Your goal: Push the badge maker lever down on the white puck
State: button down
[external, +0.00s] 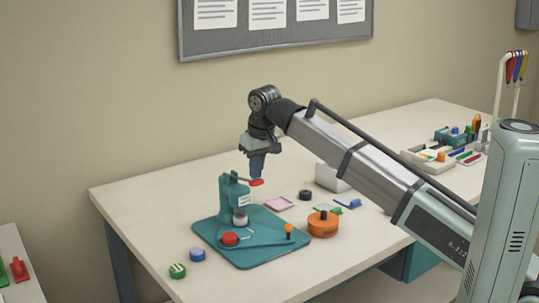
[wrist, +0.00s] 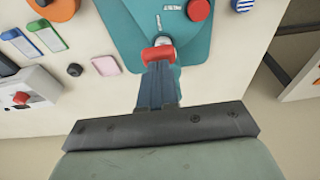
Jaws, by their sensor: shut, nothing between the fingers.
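The teal badge maker (external: 264,247) stands on the table, and its base also shows in the wrist view (wrist: 130,22). Its lever ends in a red grip (external: 257,183), raised and sticking out to the right of the post. The red grip is also in the wrist view (wrist: 159,54). The white puck (external: 240,218) appears low at the post, under the press head. My gripper (external: 257,176) is shut and empty, pointing down with its fingertips right at the red grip. They look to be at or just above it; contact is hard to tell.
A red puck (external: 230,239) and an orange-topped peg (external: 289,229) are on the base. An orange round tin (external: 323,224) stands to the right. Green (external: 177,271) and blue (external: 197,255) buttons lie in front. A pink pad (external: 279,203) lies behind.

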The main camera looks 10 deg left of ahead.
jog(key=shift+r, duration=2.8)
jog(key=shift+w, duration=0.1)
